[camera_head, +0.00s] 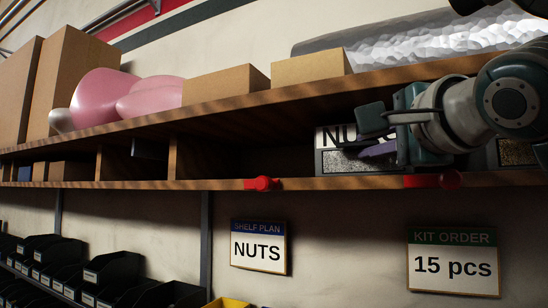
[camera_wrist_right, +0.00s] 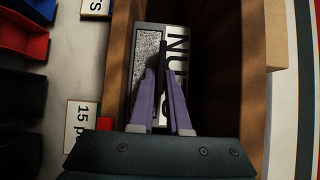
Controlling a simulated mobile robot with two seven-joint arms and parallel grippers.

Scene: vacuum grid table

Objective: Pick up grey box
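The grey box (camera_head: 345,161) stands in a shelf compartment at the right of the head view. Its face has a speckled grey part and a white label reading "NU…", with the rest hidden by my arm. In the wrist view the box (camera_wrist_right: 146,50) lies straight ahead of my fingers. My right gripper (camera_head: 378,149) is in front of the box's face; its purple fingers (camera_wrist_right: 160,72) stand a little apart, with part of the label showing between them. A dark strip shows by the fingertips. Contact with the box cannot be made out. My left gripper is not in view.
Cartons (camera_head: 225,84) and pink shapes (camera_head: 105,95) stand on top. Dark bins (camera_head: 110,270) are below left.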

